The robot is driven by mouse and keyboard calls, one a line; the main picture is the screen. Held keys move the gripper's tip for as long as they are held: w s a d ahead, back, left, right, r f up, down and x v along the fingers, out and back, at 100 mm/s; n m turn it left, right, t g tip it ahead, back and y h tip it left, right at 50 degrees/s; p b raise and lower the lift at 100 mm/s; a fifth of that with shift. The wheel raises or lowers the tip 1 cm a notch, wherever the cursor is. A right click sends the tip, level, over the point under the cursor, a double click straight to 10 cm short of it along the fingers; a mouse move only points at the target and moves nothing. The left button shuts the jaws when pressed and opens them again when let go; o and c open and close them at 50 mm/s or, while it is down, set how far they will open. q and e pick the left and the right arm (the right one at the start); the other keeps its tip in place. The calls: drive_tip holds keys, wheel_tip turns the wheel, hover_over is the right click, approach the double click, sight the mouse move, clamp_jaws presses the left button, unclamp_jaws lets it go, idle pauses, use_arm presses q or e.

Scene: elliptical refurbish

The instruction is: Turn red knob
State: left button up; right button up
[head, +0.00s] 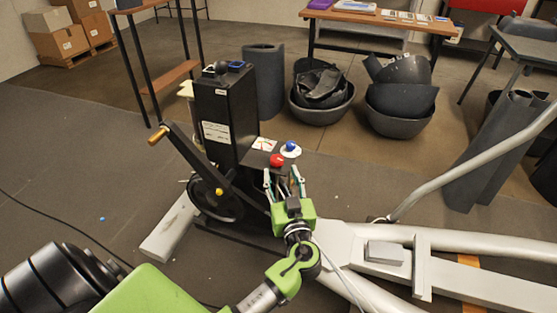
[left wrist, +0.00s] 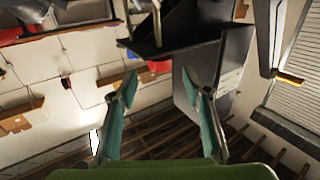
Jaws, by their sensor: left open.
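The red knob (head: 277,160) sits on the dark top of the elliptical machine's column, in front of the black box. My left gripper (head: 283,178) is just in front of and below the red knob in the head view, its two fingers pointing up and apart. One fingertip is close to the knob; I cannot tell whether they touch. My right gripper is in neither view.
A blue knob (head: 290,149) on a white disc stands just behind the red one. The tall black box (head: 226,115) is to the left, above a crank with a brass handle (head: 158,135). White frame tubes (head: 450,245) run to the right. Black tubs (head: 322,95) stand behind.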

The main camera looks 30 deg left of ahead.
sight(278, 165)
use_arm(q)
drive_tip(key=x, duration=0.7)
drive_tip(key=shift+f, duration=0.1)
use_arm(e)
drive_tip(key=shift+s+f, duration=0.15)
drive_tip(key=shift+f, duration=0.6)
use_arm(q)
drive_tip(key=c, duration=1.1)
